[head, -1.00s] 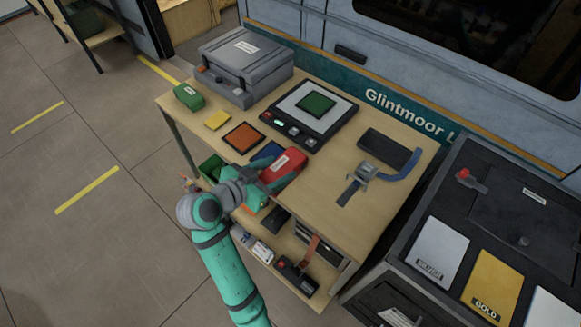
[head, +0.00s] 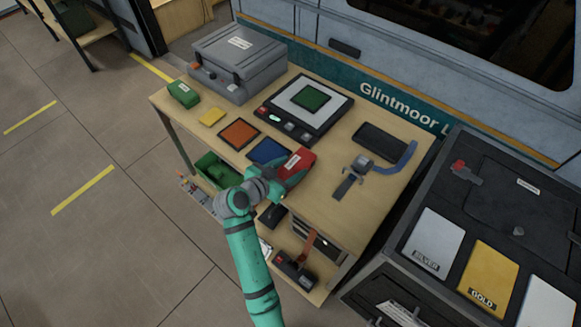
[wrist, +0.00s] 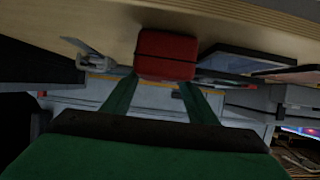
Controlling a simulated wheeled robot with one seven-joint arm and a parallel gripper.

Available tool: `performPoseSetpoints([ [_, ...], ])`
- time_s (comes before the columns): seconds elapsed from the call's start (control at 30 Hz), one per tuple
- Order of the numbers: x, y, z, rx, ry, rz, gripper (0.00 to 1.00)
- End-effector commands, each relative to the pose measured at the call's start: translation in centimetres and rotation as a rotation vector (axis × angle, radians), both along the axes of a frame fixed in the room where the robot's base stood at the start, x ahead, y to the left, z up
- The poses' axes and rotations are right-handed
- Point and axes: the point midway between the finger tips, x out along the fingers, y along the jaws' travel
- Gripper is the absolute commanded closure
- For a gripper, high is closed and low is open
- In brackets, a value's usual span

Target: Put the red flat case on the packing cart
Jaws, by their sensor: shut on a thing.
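The red flat case (head: 297,163) has a white label and is at the near edge of the wooden bench (head: 335,215). My gripper (head: 287,176) is shut on it, reaching in from the front. In the wrist view the red case (wrist: 166,54) sits between my two green fingers, close to the wooden surface; I cannot tell whether it touches. No thing is clearly marked as the packing cart. A dark unit (head: 440,215) with silver, gold and white plates stands at the right.
On the bench are a grey toolbox (head: 238,65), a green case (head: 183,94), a black device (head: 304,104), orange pad (head: 239,133), blue pad (head: 268,151) and a clamp-like tool (head: 352,175). A lower shelf holds a green bin (head: 217,171). Floor at left is clear.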

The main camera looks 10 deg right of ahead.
Motion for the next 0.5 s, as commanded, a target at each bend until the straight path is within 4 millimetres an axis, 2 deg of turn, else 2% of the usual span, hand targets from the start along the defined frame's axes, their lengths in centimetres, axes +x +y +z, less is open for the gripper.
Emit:
performPoseSetpoints([
  [0.33, 0.01, -0.04, -0.21, -0.002, -0.001, -0.001, 0.8],
  [0.37, 0.0, -0.03, -0.23, -0.001, 0.0, -0.001, 0.4],
  [0.4, 0.0, -0.03, -0.21, -0.001, 0.0, -0.001, 0.31],
  [0.5, 0.0, -0.03, -0.21, -0.001, 0.0, -0.001, 0.29],
])
